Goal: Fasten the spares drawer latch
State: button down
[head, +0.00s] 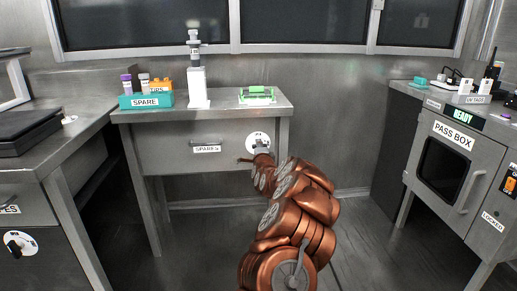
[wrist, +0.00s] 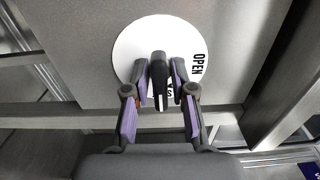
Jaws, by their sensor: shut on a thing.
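The spares drawer (head: 175,157) is a grey drawer front under the middle bench, with a SPARES label and a small handle. It looks pushed in. A white latch disc (head: 251,138) sits at its right end, partly behind my gripper (head: 261,148). In the wrist view the disc (wrist: 130,45) shows OPEN at its right edge; lettering at its bottom is mostly hidden by my fingers. The dark latch lever (wrist: 160,69) stands upright in that picture, pointing down toward the hidden lettering. My gripper (wrist: 160,83) is shut on the lever, one purple-padded finger each side.
On the bench top stand a teal SPARE rack (head: 146,101), a white dispenser-like device (head: 197,88) and a green-framed item (head: 257,95). A side bench (head: 60,135) is at left. The pass box (head: 452,150) stands at right. The floor between is clear.

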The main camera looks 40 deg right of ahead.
jog(key=shift+a, duration=0.1)
jog(key=c, duration=1.2)
grip_release()
jog(key=shift+o, duration=0.2)
jog(key=v, duration=1.2)
jog(key=shift+w, duration=0.1)
